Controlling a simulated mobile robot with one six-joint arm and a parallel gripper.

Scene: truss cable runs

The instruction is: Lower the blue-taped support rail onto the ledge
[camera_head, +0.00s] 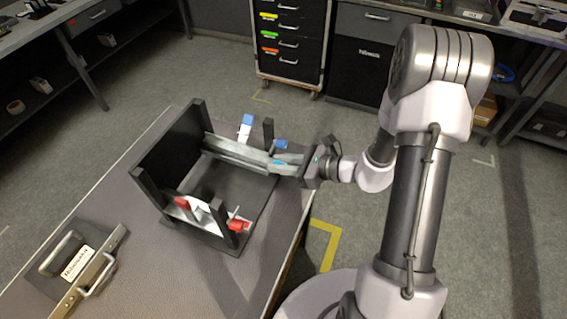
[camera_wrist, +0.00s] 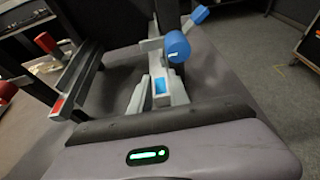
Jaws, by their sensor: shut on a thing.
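The blue-taped support rail (camera_head: 238,151) is a long grey bar running along the right far side of a dark rack. My gripper (camera_head: 287,163) is shut on its near end, by the blue tape. In the wrist view the blue tape (camera_wrist: 161,86) shows on the rail between the grey fingers of my gripper (camera_wrist: 158,95). Blue-ended grey pieces (camera_head: 246,121) stand by the rail, and a blue cylinder (camera_wrist: 178,46) is close to it. The ledge under the rail is hidden, so I cannot tell whether the rail touches it.
A red-taped rail (camera_wrist: 75,80) with red-ended pieces (camera_head: 238,225) is at the rack's other side. The rack has dark upright posts (camera_head: 151,190) and stands on a grey table (camera_head: 180,275). A handled plate (camera_head: 82,262) lies at the table's left. A drawer cabinet (camera_head: 290,45) stands behind.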

